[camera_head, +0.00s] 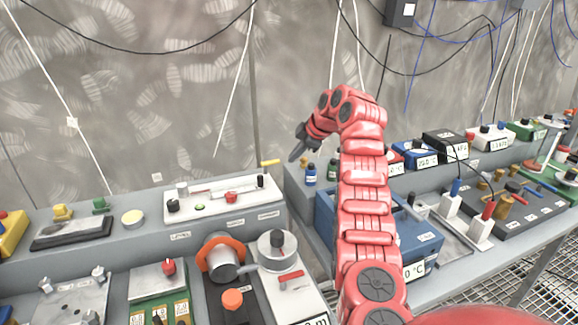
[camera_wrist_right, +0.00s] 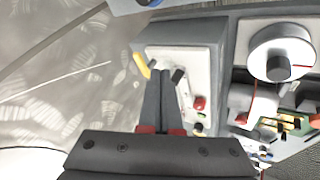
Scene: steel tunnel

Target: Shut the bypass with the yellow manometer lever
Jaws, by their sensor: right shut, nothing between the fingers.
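The yellow lever (camera_head: 270,163) sticks out at the back right end of a white manometer panel (camera_head: 218,207) on the grey bench. In the wrist view the yellow lever (camera_wrist_right: 141,66) is just left of my right fingertips. My right gripper (camera_head: 294,157) is shut and empty, to the right of the lever in the head view, pointing down and left. In the wrist view its two dark fingers (camera_wrist_right: 158,74) lie together over the panel's end; I cannot tell whether they touch the lever. My left gripper is not in view.
A small black knob (camera_head: 261,181) stands close to the lever, and a red knob (camera_head: 231,196) is on the same panel. The wall is behind.

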